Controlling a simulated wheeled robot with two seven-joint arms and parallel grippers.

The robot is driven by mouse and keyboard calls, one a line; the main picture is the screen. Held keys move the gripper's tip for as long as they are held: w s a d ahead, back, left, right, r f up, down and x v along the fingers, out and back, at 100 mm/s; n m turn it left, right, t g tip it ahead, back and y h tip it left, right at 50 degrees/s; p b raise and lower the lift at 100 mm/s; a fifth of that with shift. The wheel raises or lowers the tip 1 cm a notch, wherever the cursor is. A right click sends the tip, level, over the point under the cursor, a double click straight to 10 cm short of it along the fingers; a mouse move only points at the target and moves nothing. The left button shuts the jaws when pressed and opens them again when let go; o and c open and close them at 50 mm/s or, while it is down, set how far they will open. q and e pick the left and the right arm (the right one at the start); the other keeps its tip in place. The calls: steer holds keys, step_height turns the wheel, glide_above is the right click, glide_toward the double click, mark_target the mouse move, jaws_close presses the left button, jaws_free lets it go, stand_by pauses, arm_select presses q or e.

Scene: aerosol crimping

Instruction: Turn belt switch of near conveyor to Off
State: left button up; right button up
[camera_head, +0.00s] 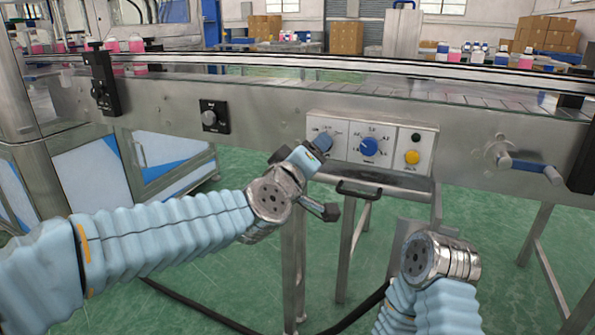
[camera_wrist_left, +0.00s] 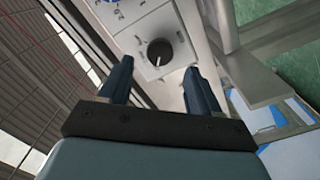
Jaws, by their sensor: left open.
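The near conveyor (camera_head: 260,96) has a control panel (camera_head: 433,147) on its side. A black rotary knob (camera_wrist_left: 160,52) on the panel's pale face shows in the left wrist view, with its pointer mark visible; its label is too small to read. My left gripper (camera_head: 322,147) is at the panel's left part and hides this knob in the head view. In the left wrist view my left gripper (camera_wrist_left: 160,80) is open, its fingers on either side of the knob's line and apart from it, with nothing held. My right arm ends low at right; its gripper does not show.
A blue dial (camera_head: 369,147) and a yellow button (camera_head: 412,157) sit right of the gripper. A separate knob on a black plate (camera_head: 209,117) is farther left. A black handle (camera_head: 359,190) juts out below the panel. A crank (camera_head: 530,166) is at right.

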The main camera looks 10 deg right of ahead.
arm_select(q)
steer(key=v, duration=0.9)
steer(key=shift+s+a, duration=0.2)
steer(key=shift+s, duration=0.05)
